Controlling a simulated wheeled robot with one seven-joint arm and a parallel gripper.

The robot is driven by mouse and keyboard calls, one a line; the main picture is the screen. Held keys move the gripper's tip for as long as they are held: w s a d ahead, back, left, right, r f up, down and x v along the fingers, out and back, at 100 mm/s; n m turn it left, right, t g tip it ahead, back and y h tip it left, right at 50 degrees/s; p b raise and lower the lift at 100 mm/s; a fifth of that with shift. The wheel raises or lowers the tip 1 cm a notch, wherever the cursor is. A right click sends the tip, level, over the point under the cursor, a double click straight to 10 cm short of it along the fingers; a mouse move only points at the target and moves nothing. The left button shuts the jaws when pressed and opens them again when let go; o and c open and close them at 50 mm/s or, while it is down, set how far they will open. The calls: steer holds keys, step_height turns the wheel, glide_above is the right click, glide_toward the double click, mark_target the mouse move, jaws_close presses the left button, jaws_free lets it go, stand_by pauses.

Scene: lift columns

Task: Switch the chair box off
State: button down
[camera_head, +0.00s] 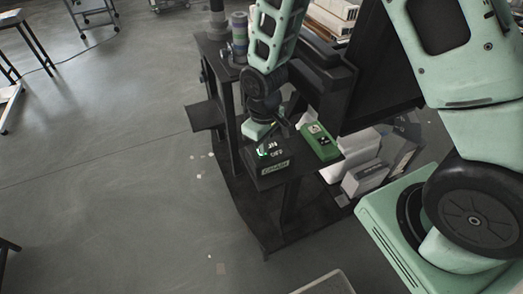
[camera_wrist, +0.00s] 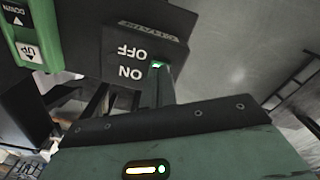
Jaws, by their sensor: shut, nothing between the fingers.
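The chair box (camera_head: 278,175) is a black box with ON and OFF in white on its top and a label on its front face. It stands at the front of the dark stand in the head view. In the wrist view the box (camera_wrist: 112,42) appears upside down. Its small switch (camera_wrist: 158,65) glows green beside the lettering; how it is tipped is unclear. My gripper (camera_head: 258,143) is shut and empty, pointing down at the box. In the wrist view my dark fingers (camera_wrist: 165,88) reach close to the switch; contact cannot be told.
A green control box (camera_head: 319,141) with UP and DOWN buttons (camera_wrist: 28,38) sits right beside the chair box. A dark monitor-like panel (camera_head: 375,70) rises behind it. White and grey boxes (camera_head: 366,176) lie low at the right. Open floor (camera_head: 120,180) lies to the left.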

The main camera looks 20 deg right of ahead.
steer(key=shift+f+b, duration=0.35)
steer(key=shift+f, duration=0.15)
steer(key=shift+r, duration=0.1)
steer(key=shift+r+p, duration=2.9)
steer(key=shift+r, duration=0.55)
